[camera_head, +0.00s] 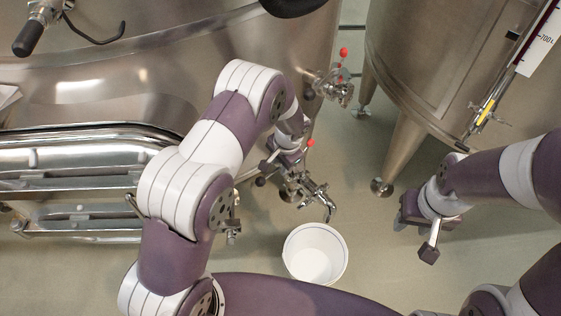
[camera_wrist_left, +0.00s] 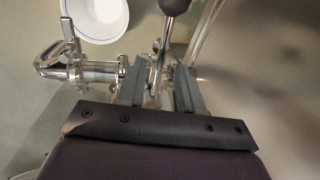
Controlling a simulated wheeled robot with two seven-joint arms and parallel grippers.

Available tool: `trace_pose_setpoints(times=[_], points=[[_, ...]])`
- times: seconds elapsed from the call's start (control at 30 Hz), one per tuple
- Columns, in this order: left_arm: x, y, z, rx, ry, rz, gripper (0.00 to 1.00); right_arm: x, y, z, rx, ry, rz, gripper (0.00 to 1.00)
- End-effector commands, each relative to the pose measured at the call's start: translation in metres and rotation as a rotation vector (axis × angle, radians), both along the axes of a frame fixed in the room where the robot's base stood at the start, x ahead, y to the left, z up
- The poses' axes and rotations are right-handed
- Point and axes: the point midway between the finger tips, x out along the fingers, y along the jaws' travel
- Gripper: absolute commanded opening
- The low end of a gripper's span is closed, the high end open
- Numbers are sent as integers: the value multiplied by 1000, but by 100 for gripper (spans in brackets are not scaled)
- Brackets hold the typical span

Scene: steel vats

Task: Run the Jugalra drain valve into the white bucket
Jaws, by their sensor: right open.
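A steel drain valve (camera_head: 312,192) with a downturned spout sits low beside the left vat. It also shows in the left wrist view (camera_wrist_left: 100,72). The white bucket (camera_head: 315,255) stands on the floor just below the spout, with its inside looking empty; part of it shows in the left wrist view (camera_wrist_left: 97,18). My left gripper (camera_head: 284,160) is at the valve, partly hidden by my arm. In the left wrist view its fingers (camera_wrist_left: 158,92) are apart, on either side of a metal lever with a dark ball end (camera_wrist_left: 174,6). My right gripper (camera_head: 420,230) is open and empty.
A second valve with a red knob (camera_head: 332,86) is on the left vat (camera_head: 150,60) further back. The right vat (camera_head: 440,60) stands on legs, with a level gauge. Steel pipes (camera_head: 80,155) run at the left. Floor is clear right of the bucket.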

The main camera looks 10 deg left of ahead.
Motion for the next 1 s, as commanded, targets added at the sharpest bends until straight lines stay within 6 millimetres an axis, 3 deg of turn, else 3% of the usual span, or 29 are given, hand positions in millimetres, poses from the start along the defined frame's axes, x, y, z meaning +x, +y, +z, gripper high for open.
trace_pose_setpoints(times=[0.27, 0.4, 1.0], points=[[0, 1, -3, 0, 0, 1, 36, 0, 0, 0, 0, 0, 0, 43], [0, 1, -3, 0, 0, 1, 0, 0, 0, 0, 0, 0, 0, 43], [1, 1, -2, 0, -2, 1, 0, 0, 0, 0, 0, 0, 0, 43]])
